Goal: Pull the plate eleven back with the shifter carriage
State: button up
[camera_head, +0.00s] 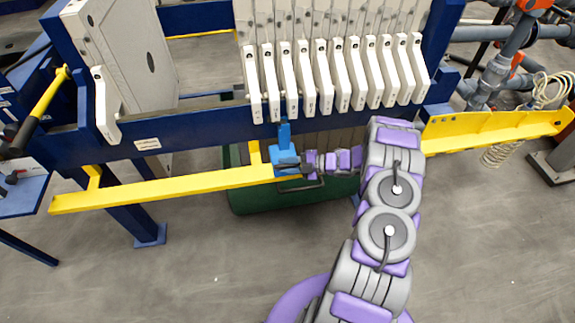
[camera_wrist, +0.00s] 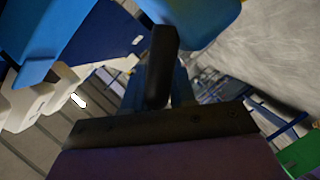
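The blue shifter carriage (camera_head: 284,136) sits on the yellow rail, its upright part just below the left end of the row of plates. Blue parts, apparently of the carriage, fill the top of the wrist view (camera_wrist: 200,18). My gripper (camera_head: 287,163) reaches in from the right and is at the carriage's lower front. In the wrist view a dark finger (camera_wrist: 161,65) points up between the blue parts; whether it grips anything is unclear. Several plates with white handles (camera_head: 340,75) hang in a row. Their numbers are too small to read, so I cannot pick out plate eleven.
The yellow rail (camera_head: 160,189) runs along the front of the blue beam (camera_head: 190,126). A large pale end plate (camera_head: 128,50) stands at the left, with a wide gap before the row. A green tray (camera_head: 255,201) lies below. Grey floor in front is clear.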

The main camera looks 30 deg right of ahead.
grip_shut()
jog(key=w+a+p, duration=0.1)
jog(key=w+a, duration=0.3)
jog(key=a, duration=1.1)
jog(key=w+a, duration=0.4)
jog(key=a, duration=1.1)
jog(key=w+a+p, duration=0.1)
jog(key=w+a, duration=0.3)
jog(key=a, duration=1.1)
jog(key=shift+w+a+f+p, duration=0.15)
jog(key=shift+w+a+p, duration=0.05)
jog(key=shift+w+p, duration=0.15)
jog(key=shift+o, duration=0.5)
grip_release()
jog(key=shift+a, duration=0.1)
jog(key=shift+w+a, duration=0.1)
jog(key=shift+a, duration=0.2)
jog(key=p+v, duration=0.1)
jog(key=v, duration=1.6)
jog(key=shift+d+p, duration=0.25)
jog(key=shift+p, duration=0.1)
